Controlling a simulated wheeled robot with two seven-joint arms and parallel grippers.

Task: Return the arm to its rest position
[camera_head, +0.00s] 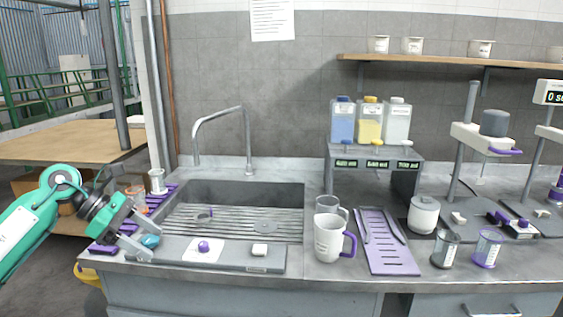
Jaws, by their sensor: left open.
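My left arm comes in from the left edge, green and white, and ends in my left gripper (149,240), which is open over the left end of the grey board in front of the sink. A small teal rounded item (150,241) shows at its fingertips; I cannot tell whether the fingers touch it. My right gripper is not in view.
The sink (235,200) has a slatted rack and a tall tap (248,135). The grey board (230,262) holds a purple-knobbed white pad (203,250) and a small white block (260,249). A white jug (328,238), purple tray (388,255) and cups stand to the right.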

